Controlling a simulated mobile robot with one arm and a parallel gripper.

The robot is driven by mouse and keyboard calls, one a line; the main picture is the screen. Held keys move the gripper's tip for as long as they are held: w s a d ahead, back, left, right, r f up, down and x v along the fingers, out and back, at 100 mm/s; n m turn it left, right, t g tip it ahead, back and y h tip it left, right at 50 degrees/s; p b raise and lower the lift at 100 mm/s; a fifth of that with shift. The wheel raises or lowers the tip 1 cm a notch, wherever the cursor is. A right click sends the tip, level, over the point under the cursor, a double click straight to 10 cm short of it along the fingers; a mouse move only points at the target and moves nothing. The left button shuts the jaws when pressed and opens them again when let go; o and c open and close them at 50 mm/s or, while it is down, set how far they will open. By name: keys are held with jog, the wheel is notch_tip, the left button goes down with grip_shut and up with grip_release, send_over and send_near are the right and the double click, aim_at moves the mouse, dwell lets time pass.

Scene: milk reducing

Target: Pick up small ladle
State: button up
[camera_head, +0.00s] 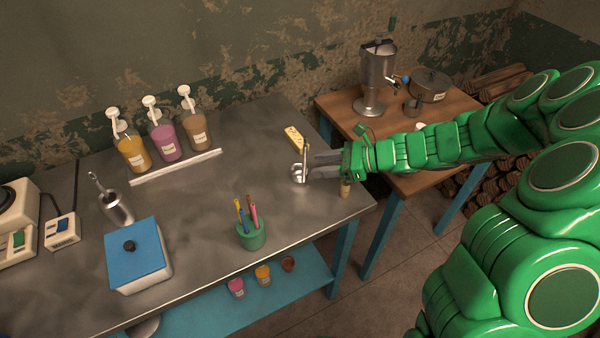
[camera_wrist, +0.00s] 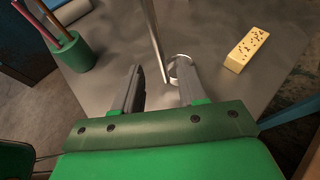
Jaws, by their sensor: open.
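The small ladle (camera_head: 299,173) is a shiny metal cup with a thin handle, on the grey metal table near its right end. The handle stands roughly upright in the head view. In the wrist view the ladle's thin handle (camera_wrist: 151,35) comes down between my fingertips in the picture, and its round cup lies by the right finger, partly hidden by it. My gripper (camera_head: 308,166) is open, reaching in from the right, with its fingertips at the ladle. The open fingers also show in the wrist view (camera_wrist: 160,78). I cannot tell whether a finger touches the ladle.
A yellow spotted block (camera_head: 294,138) lies just behind the ladle. A green pen cup (camera_head: 251,238) stands toward the front. Three pump bottles (camera_head: 166,143) stand at the back left, and a blue-lidded box (camera_head: 139,262) is at front left. The table's middle is clear.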

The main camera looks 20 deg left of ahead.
aim_at(299, 172)
jog(key=shift+f+x, duration=0.15)
jog(key=shift+x, duration=1.8)
jog(key=shift+f+x, duration=0.15)
jog(key=shift+x, duration=1.75)
jog(key=shift+d, duration=0.15)
grip_shut()
